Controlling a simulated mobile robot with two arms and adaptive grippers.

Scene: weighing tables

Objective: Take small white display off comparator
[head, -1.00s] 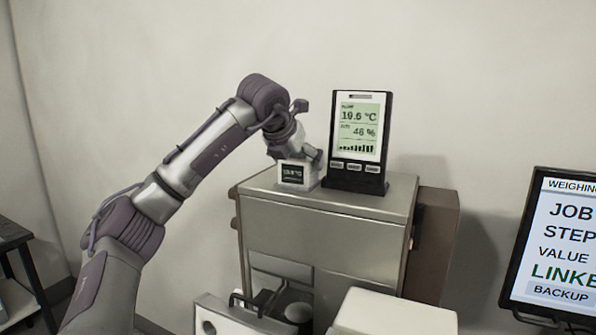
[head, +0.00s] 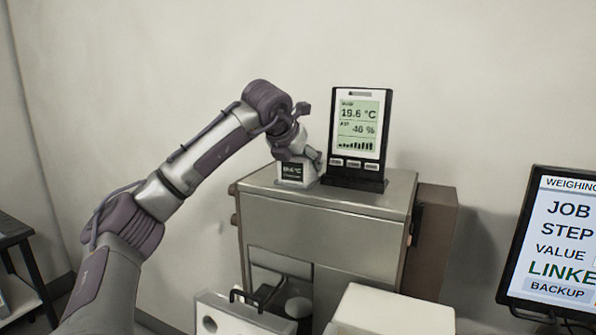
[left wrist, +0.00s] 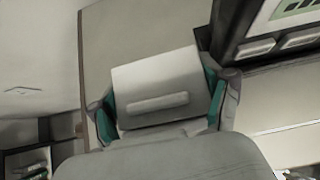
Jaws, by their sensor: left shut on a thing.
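The small white display (head: 293,172), with a dark screen on its front, is at the left of the top of the metal comparator cabinet (head: 318,212). My left gripper (head: 305,165) is at it from behind and above, its fingers mostly hidden in the head view. In the left wrist view the white display (left wrist: 158,85) is between the two teal-padded fingers of my left gripper (left wrist: 160,108), which are shut on its sides. I cannot tell whether its base still touches the cabinet top. My right gripper is not in view.
A larger black-framed display (head: 358,135) reading temperature and humidity stands just right of the small one on the cabinet. A monitor (head: 555,245) is at the right edge. A white box (head: 395,312) is in front of the cabinet.

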